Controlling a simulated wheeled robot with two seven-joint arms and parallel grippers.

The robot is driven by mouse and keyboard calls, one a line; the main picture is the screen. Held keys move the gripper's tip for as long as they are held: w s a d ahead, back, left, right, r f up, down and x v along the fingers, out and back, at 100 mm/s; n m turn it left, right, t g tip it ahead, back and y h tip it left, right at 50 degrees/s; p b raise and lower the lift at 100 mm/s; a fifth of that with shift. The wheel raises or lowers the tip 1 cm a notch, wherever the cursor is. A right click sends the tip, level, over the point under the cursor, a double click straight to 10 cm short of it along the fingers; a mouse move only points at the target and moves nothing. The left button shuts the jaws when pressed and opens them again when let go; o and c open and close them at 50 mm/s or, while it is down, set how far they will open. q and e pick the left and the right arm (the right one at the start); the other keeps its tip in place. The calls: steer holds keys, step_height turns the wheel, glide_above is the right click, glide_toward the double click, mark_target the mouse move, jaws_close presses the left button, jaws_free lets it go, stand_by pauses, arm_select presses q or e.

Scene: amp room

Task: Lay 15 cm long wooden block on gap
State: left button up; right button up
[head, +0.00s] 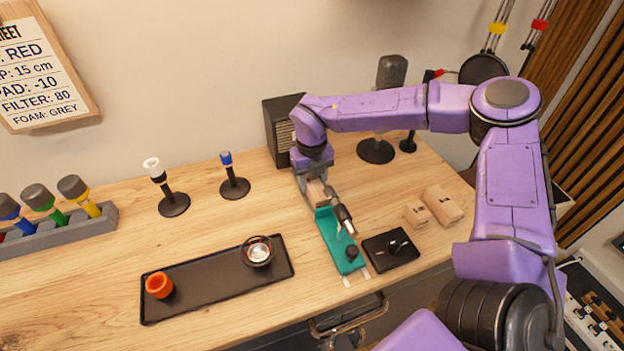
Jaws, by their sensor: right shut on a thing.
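My right gripper (318,193) points down at the far end of a teal board (326,228) on the wooden table. It is shut on a pale wooden block (317,192), which is partly hidden by the fingers. I cannot tell whether the block touches the board. A dark cylinder with a pale tip (342,214) lies over the board's right edge, and a dark knob (351,252) sits at its near end. Two other wooden blocks, a smaller one (417,214) and a larger one (443,205), lie to the right. I cannot make out my left gripper.
A long black tray (212,289) holds an orange cup (159,285) and a round metal item (258,251). Behind stand a black speaker (283,130) and a microphone stand (375,151).

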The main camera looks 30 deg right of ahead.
steer(key=o, duration=1.2)
steer(key=shift+o, duration=0.2)
step_height(320, 180, up, 10)
steer(key=shift+r+b, duration=0.2)
steer(key=shift+b, duration=0.8)
steer(key=shift+r, duration=0.25)
